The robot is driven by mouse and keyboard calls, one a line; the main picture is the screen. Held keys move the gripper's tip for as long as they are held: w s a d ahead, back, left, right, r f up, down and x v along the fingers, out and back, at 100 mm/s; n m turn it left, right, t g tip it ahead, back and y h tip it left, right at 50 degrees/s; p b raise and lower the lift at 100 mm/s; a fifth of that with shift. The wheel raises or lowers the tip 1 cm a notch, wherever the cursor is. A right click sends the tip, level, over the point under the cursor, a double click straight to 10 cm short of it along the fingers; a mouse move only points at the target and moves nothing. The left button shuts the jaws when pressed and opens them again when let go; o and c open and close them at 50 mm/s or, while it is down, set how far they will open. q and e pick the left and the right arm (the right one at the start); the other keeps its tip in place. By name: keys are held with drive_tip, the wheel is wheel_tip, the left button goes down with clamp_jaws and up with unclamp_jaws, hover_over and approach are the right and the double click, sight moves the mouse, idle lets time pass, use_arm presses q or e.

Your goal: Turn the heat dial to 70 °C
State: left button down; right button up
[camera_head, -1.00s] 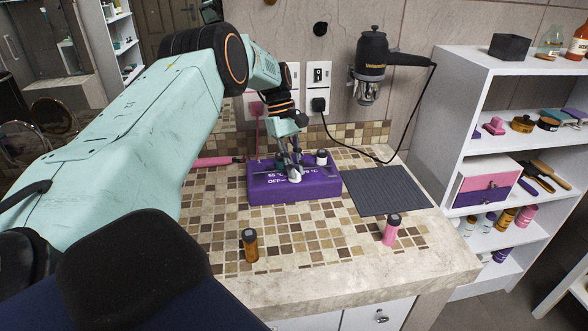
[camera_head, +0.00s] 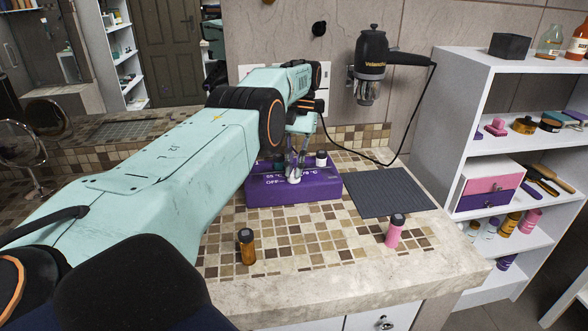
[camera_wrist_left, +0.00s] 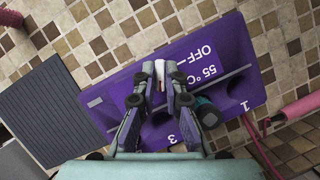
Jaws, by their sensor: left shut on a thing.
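The purple heater box (camera_head: 320,188) stands on the tiled counter, with "OFF" and "55 °C" printed on its front part; other print is partly covered. Its pale dial (camera_head: 294,179) sits near the middle of the top. My left gripper (camera_head: 295,172) points down at it, fingers shut on the dial. In the left wrist view, the gripper (camera_wrist_left: 170,78) pinches the dial's white pointer (camera_wrist_left: 178,73), which shows between the fingertips near the "OFF" and "55 °C" marks. The exact mark it points to is hard to tell. My right gripper is out of view.
A dark ribbed mat (camera_head: 390,192) lies to the right. An amber bottle (camera_head: 247,246) and a pink bottle (camera_head: 394,231) stand in front. A hair dryer (camera_head: 371,60) hangs on the wall.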

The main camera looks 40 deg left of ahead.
use_arm(q)
drive_tip(key=shift+w+r+m+y, duration=0.15)
drive_tip(key=shift+m+y, duration=0.25)
drive_tip(key=shift+m, duration=0.4)
drive_tip(key=shift+p, duration=0.3)
drive_tip(key=c, duration=1.4)
unclamp_jaws()
